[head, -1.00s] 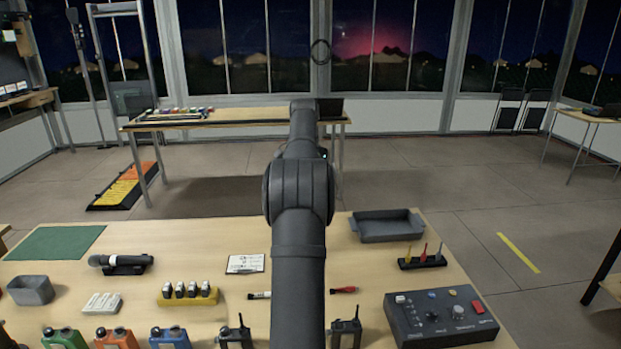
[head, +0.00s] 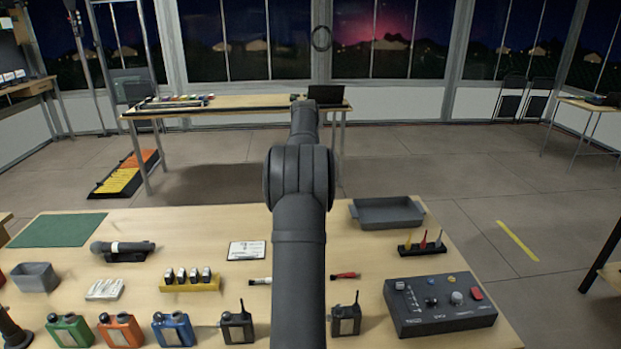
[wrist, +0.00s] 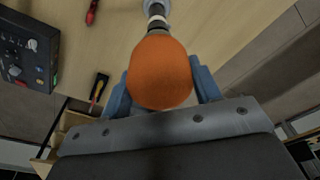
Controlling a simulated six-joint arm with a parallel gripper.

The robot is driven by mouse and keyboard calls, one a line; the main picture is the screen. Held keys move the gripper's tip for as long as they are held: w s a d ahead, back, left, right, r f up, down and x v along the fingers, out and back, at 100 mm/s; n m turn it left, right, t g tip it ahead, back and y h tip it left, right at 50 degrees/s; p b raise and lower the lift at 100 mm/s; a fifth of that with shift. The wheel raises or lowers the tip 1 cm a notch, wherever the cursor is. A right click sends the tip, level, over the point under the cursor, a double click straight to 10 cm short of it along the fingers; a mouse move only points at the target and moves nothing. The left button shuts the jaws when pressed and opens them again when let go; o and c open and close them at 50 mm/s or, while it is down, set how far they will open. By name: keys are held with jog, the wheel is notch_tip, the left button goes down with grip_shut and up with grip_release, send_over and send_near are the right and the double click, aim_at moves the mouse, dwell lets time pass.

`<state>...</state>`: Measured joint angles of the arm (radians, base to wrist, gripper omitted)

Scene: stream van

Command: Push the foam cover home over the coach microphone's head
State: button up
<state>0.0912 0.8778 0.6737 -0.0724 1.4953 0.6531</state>
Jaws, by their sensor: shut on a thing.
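In the wrist view the orange foam cover (wrist: 160,68) sits between the two blue fingers of my gripper (wrist: 161,90), which is shut on it. Just beyond the cover, in line with it, a dark stem with a pale ring (wrist: 156,15) meets its far edge. It appears to be the coach microphone. The cover hides the microphone's head, so I cannot tell how far it is over it. In the head view my arm hides the gripper, the cover and this microphone.
A mixer box (head: 440,303), a small tool rack (head: 423,247) and a grey tray (head: 386,212) stand on the right of the bench. A handheld microphone (head: 122,248) lies in a cradle at left. Colored flasks (head: 120,330) and radios (head: 237,325) line the front.

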jog(key=shift+f, duration=2.5)
jog(key=o, duration=1)
jog(key=r, duration=0.5)
jog(key=s+a+r, duration=0.1)
jog(key=r, duration=1.1)
jog(key=shift+s+a+r, duration=0.15)
jog(key=shift+s+a, duration=0.1)
jog(key=shift+s, duration=0.05)
jog(key=f, duration=0.5)
jog(key=w+d+f, duration=0.1)
jog(key=f, duration=1.1)
jog(key=shift+w+d+f, duration=0.15)
jog(key=shift+w+d, duration=0.1)
jog(key=shift+w, duration=0.05)
